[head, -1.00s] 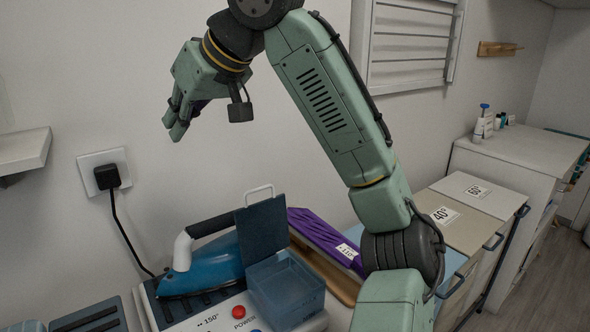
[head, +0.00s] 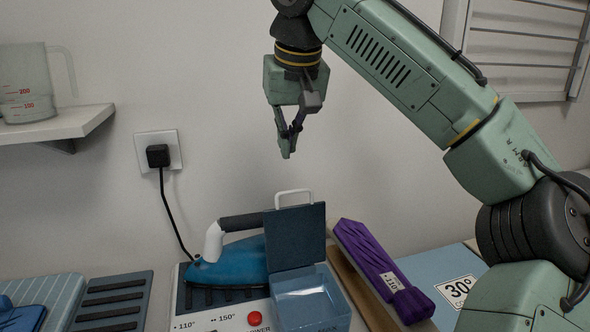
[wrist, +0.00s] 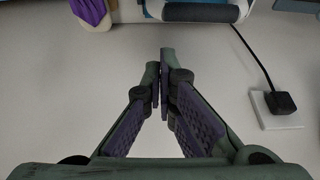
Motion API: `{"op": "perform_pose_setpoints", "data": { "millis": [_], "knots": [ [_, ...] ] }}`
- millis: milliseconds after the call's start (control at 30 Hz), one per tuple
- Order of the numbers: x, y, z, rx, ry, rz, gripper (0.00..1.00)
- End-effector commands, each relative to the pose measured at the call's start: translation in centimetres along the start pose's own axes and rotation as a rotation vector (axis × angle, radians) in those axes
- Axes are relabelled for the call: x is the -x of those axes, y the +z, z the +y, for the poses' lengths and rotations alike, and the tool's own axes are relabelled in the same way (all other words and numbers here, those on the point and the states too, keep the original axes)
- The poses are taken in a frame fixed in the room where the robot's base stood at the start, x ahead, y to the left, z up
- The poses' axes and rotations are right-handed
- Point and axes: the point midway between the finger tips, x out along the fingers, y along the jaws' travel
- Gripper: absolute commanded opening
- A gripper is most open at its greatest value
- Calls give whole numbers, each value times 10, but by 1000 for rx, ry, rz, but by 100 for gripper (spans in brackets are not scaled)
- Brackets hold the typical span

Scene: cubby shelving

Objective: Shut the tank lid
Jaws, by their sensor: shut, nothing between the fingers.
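The tank (head: 312,301) is a translucent blue box at the right end of the iron station. Its dark blue lid (head: 295,237) stands open, upright at the tank's back edge, with a white wire handle (head: 293,193) above it. My gripper (head: 287,154) is shut and empty, pointing down in the air above the lid and apart from it. In the wrist view my gripper (wrist: 165,52) shows its fingertips together, with the wall behind them.
A blue iron (head: 228,264) rests on the station left of the tank. A purple wrapped board (head: 382,268) lies to the right. A black plug (head: 158,155) with a cord is in the wall socket. A shelf (head: 62,126) holds a measuring jug (head: 25,85).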

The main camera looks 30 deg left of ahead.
Motion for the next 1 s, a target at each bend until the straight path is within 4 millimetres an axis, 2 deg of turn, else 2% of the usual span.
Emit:
{"op": "perform_pose_setpoints", "data": {
  "millis": [233,400,533,1000],
  "knots": [
    [-54,0,1,1,1,-2,0],
    [-43,24,2,-1,2,1,0],
    [-40,34,1,0,0,1,0],
    [-39,38,0,0,-1,3,0]
  ]
}}
